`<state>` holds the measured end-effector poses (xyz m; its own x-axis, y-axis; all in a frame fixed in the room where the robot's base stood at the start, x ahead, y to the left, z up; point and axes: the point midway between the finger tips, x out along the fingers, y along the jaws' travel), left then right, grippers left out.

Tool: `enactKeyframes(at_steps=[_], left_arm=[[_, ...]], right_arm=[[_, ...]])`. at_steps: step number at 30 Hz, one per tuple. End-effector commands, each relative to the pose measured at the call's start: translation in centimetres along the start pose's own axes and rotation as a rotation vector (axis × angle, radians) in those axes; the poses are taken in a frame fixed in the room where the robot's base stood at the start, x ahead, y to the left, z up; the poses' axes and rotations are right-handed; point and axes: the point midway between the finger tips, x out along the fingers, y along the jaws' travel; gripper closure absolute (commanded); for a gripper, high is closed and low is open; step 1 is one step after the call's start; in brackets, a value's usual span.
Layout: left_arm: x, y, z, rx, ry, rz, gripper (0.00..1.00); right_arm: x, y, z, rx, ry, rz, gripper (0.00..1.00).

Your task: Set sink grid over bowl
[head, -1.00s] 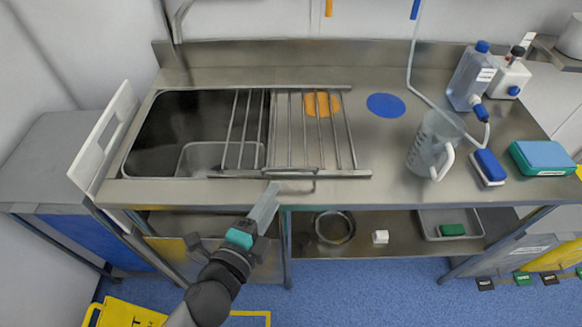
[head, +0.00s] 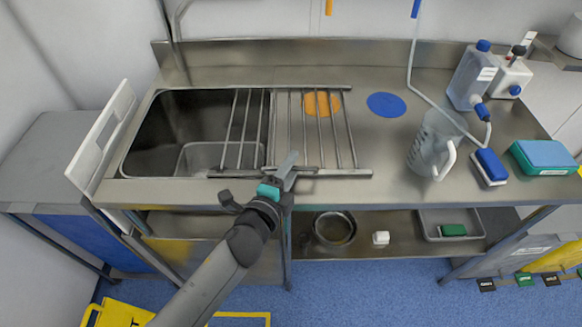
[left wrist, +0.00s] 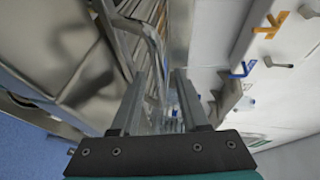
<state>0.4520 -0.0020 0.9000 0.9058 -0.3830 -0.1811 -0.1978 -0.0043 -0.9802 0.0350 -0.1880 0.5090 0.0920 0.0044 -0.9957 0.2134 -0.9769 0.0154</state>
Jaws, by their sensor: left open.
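The sink grid (head: 345,173), a rack of metal rods between two long rails, lies flat on the counter. Its left part reaches over the right part of the sink bowl (head: 150,135); its right part lies over bare worktop and an orange disc. The bowl's left side is uncovered. My left gripper (head: 290,162) is at the grid's front rail, by its small front handle, which the fingers partly hide. In the left wrist view, the fingers (left wrist: 160,82) are apart, with grid bars (left wrist: 128,35) beyond them. Whether the handle is between them I cannot tell. My right gripper is not in view.
A light tub (head: 200,155) is in the bowl. A white board (head: 103,140) stands at the counter's left end. A blue disc (head: 385,105) lies right of the grid.

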Motion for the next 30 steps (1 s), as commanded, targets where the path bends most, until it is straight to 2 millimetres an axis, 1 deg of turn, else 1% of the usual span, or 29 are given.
enactKeyframes(at_steps=[5, 15, 17, 30], left_arm=[[-0.01, -0.01, -0.03, 0.0, 0.0, 0.0, 0.55], [-0.03, -0.01, -0.03, 0.0, 0.0, 0.0, 0.94], [-0.04, -0.01, -0.03, 0.0, 0.0, 0.0, 1.0], [-0.04, 0.0, -0.02, 0.0, 0.0, 0.0, 1.0]], right_arm=[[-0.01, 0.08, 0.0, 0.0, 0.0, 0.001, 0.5], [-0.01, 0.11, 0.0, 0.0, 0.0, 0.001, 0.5], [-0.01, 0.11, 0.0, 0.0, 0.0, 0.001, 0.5], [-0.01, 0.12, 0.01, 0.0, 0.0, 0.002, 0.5]])
